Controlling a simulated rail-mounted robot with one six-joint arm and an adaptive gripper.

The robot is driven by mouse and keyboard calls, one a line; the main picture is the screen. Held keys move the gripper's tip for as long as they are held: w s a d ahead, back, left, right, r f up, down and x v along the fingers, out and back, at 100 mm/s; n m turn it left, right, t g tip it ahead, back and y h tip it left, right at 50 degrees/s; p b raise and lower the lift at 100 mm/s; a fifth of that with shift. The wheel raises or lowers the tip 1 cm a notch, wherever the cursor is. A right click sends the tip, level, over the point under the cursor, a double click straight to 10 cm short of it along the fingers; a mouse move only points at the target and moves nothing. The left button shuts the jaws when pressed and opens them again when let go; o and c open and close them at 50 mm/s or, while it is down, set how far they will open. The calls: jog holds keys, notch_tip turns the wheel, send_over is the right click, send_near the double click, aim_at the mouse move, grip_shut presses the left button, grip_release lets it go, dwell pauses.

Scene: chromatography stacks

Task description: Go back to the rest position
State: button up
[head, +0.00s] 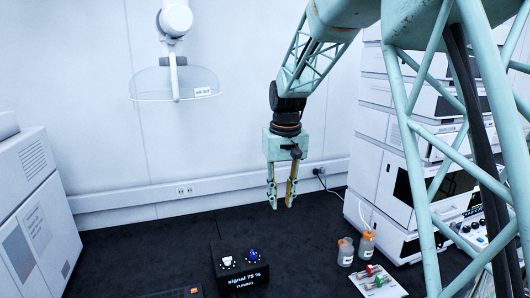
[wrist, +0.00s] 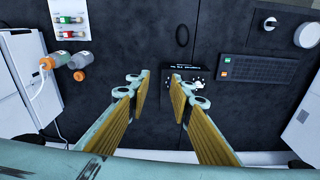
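My gripper (head: 281,196) hangs from the green lattice arm, pointing down above the dark bench. In the wrist view its two fingers (wrist: 160,95) are apart with yellow pads facing each other, and nothing is between them. Beyond and below the fingertips is a small black tuning box (head: 240,270) with a white knob and a blue knob and a display reading "signal 75 %". The same box shows in the wrist view (wrist: 183,78), partly hidden by the right finger. The gripper does not touch it.
White instrument stacks (head: 385,190) stand at right, with two orange-capped bottles (head: 345,252) and a white tray of small coloured vials (head: 380,283) before them. A white instrument (head: 30,215) is at left. A keyboard (wrist: 262,68) lies near the box.

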jog(key=s+d+r+b, duration=0.1)
jog(key=s+d+r, duration=0.3)
jog(key=s, duration=0.4)
jog(key=s+d+r+m+t+b, duration=0.1)
jog(key=s+d+r, duration=0.25)
jog(key=s, duration=0.45)
jog(key=s+d+r+b, duration=0.1)
jog(key=s+d+r, duration=0.25)
jog(key=s, duration=0.55)
jog(key=s+d+f+m+t+b, duration=0.1)
jog(key=s+d+f, duration=0.1)
jog(key=s, duration=1.1)
jog(key=s+d+f+b, duration=0.1)
jog(key=s+d+f, duration=0.1)
jog(key=s, duration=1.1)
jog(key=shift+d+m+t, duration=0.35)
jog(key=shift+m+t, duration=0.05)
jog(key=shift+w, duration=0.2)
